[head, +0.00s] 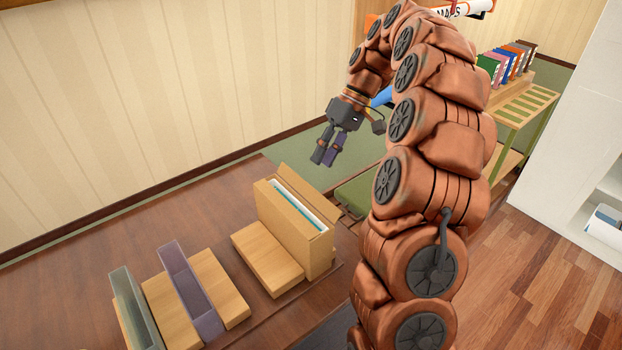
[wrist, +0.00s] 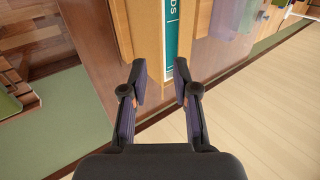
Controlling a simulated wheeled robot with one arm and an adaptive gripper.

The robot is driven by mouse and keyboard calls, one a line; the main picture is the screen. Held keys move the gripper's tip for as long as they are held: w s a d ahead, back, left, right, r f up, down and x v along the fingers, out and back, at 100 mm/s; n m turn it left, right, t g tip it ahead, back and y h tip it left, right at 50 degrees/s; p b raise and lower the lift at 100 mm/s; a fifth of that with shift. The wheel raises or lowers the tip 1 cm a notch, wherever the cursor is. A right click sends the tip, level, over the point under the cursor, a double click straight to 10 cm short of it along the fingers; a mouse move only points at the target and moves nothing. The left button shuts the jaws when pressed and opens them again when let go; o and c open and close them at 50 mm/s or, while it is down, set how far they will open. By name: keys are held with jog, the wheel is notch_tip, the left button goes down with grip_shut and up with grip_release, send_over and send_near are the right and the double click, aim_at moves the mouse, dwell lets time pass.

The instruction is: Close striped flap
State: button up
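A tan box (head: 293,233) stands upright on the brown table in the head view, its top open on a white and teal item (head: 298,205). A tan panel (head: 308,193) slants up along its far top edge like a raised flap; I cannot make out stripes on it. My gripper (head: 324,152) is above and beyond the box, pointing down, with its fingers apart and nothing visible between them. In the wrist view my open gripper (wrist: 160,85) has the tan box and a teal lettered strip (wrist: 171,38) beyond its fingertips, apparently without contact.
A low tan block (head: 267,258) lies left of the box. Grey and purple upright holders (head: 190,290) stand further left. A striped wall (head: 130,110) rises behind the table. A green-slatted rack (head: 522,108) with several colored binders (head: 507,62) is at the back right.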

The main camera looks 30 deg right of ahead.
aim_at(306, 190)
jog(key=p+x, duration=0.2)
jog(key=x, duration=0.5)
dwell(0.3)
grip_shut()
dwell(0.4)
